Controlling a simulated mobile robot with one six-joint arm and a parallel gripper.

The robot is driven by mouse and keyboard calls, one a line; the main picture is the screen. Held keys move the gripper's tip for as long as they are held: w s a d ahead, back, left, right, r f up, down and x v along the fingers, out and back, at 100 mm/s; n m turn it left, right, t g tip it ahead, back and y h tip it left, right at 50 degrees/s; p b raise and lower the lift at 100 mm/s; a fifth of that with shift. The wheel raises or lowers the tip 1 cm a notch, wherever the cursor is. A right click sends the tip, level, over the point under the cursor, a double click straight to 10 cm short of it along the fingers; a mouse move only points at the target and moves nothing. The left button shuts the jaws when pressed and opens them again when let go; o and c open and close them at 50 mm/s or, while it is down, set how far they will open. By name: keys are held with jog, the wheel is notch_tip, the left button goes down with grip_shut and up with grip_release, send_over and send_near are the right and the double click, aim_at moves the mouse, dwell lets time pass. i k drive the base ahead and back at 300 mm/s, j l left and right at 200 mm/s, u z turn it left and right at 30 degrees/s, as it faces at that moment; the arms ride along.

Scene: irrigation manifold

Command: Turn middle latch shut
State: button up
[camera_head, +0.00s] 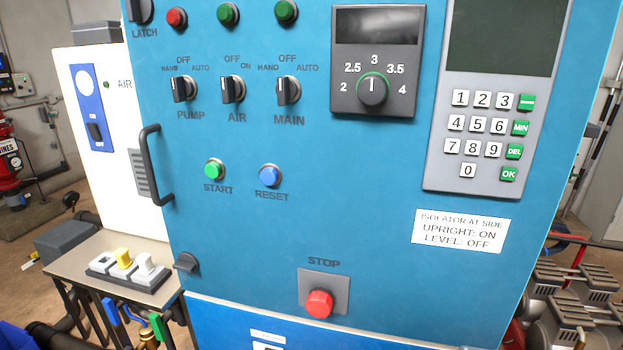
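The blue cabinet door (370,190) fills most of the camera_head view. A dark latch knob (140,10), with the word LATCH beneath it, is at the top left of the door and is cut by the picture's top edge. Another dark latch-like knob (186,263) sits low on the door's left edge. It is small, and I cannot tell its exact turn. A black bar handle (148,165) stands upright between the two on the left edge. I cannot tell which knob is the middle latch. My gripper is not in view.
PUMP, AIR and MAIN selectors (233,90), START (214,169) and RESET (269,176) buttons and a red STOP button (319,303) stick out from the door. A white cabinet (125,170) is behind.

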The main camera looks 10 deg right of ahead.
aim_at(186, 262)
jog(key=u, duration=0.35)
jog(key=i+j+u, duration=0.1)
jog(key=u, duration=0.25)
jog(key=i+u, duration=0.15)
jog(key=u, duration=0.2)
